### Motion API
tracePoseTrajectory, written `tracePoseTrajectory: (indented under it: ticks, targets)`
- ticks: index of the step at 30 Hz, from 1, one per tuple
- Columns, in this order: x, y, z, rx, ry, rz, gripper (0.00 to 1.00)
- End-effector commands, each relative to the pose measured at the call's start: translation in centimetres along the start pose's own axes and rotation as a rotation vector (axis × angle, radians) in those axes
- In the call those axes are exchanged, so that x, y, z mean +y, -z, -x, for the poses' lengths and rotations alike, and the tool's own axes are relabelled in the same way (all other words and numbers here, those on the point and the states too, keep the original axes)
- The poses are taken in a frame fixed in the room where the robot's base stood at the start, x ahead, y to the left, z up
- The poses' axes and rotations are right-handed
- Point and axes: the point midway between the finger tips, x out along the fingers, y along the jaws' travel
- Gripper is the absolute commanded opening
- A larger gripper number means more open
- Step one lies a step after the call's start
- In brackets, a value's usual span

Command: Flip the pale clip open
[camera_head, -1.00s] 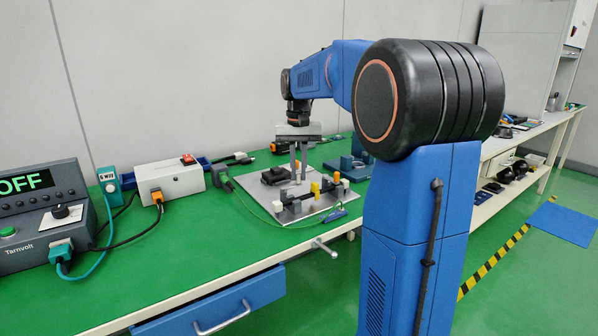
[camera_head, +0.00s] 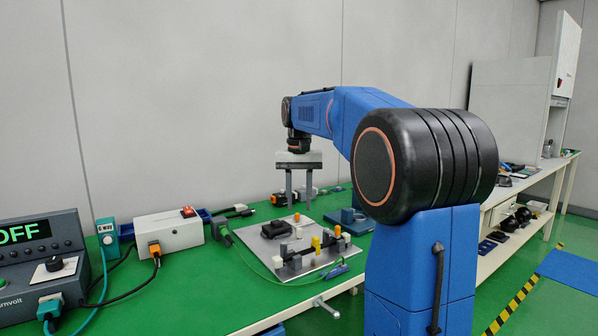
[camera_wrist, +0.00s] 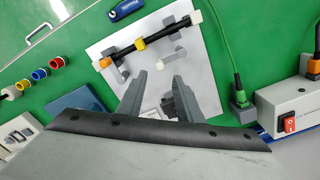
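A grey fixture plate (camera_head: 311,266) on the green bench carries a dark bar with grey supports and a yellow piece (camera_head: 316,243). A pale end piece (camera_head: 278,262) sits at the bar's left end in the head view and at its right end in the wrist view (camera_wrist: 196,17). My gripper (camera_head: 299,205) hangs above the back of the plate, fingers apart and empty. In the wrist view, my fingertips (camera_wrist: 158,80) point toward the bar.
A dark block (camera_head: 275,229) lies on the plate's back left. A green cable (camera_head: 246,258) runs beside the plate. A white box with a red switch (camera_head: 168,231) and a power supply (camera_head: 40,262) stand to the left. A blue tool (camera_head: 336,271) lies at the front.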

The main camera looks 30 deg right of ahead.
Motion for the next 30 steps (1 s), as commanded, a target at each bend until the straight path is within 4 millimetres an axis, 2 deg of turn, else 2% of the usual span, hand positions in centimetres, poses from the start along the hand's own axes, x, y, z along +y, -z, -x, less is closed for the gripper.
tracePoseTrajectory:
  ticks: [6,15,21,30]
  targets:
    - [0.0,0.1,4.5,0.003,0.001,0.0,0.33]
    - [0.0,0.1,8.8,0.001,0.0,0.0,0.33]
    - [0.0,0.0,9.7,0.0,0.0,0.0,0.33]
    - [0.0,0.0,9.7,0.0,0.0,0.0,0.33]
